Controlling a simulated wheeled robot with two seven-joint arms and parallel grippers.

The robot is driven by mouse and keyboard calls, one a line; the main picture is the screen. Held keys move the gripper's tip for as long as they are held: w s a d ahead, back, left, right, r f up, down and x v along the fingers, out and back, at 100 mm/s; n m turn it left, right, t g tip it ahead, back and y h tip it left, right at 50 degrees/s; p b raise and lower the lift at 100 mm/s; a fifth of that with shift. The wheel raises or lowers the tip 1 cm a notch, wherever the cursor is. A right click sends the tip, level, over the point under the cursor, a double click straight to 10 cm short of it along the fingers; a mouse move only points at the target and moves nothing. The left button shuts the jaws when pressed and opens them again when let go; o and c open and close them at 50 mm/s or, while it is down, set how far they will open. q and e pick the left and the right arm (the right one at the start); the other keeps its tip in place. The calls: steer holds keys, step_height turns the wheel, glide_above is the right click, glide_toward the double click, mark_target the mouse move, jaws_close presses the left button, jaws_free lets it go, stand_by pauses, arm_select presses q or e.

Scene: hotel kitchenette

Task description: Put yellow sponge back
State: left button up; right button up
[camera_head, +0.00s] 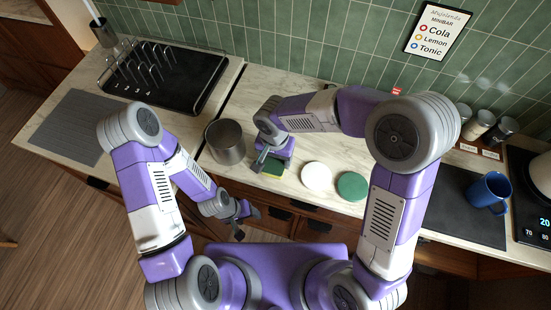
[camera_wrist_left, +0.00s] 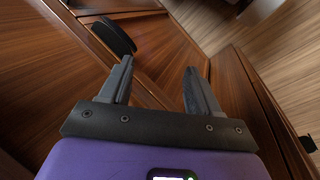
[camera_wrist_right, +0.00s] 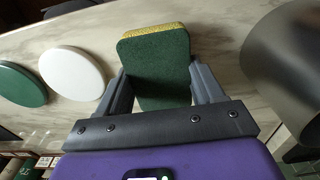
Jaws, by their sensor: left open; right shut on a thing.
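The yellow sponge has a thick green pad and shows in the right wrist view (camera_wrist_right: 158,62), with a yellow strip along its top edge. My right gripper (camera_head: 264,162) is shut on it, its fingers at the two sides of the sponge (camera_head: 273,170). In the head view the sponge is partly hidden by the gripper, low over the counter; I cannot tell whether it touches the counter. My left gripper (camera_head: 240,223) is open and empty in front of the counter edge; the left wrist view (camera_wrist_left: 155,85) shows only cabinet fronts and floor between its fingers.
A metal canister (camera_head: 226,143) stands just left of the sponge. A white disc (camera_head: 316,177) and a green disc (camera_head: 352,186) lie to its right. Further off are a numbered black rack tray (camera_head: 190,92), a grey mat (camera_head: 62,130) and a blue mug (camera_head: 487,191) on a dark mat (camera_head: 450,205).

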steer(key=shift+w+f, duration=0.1)
steer(key=shift+f, duration=0.35)
steer(key=shift+f, duration=0.2)
steer(key=o, duration=1.2)
steer(key=shift+r, duration=0.15)
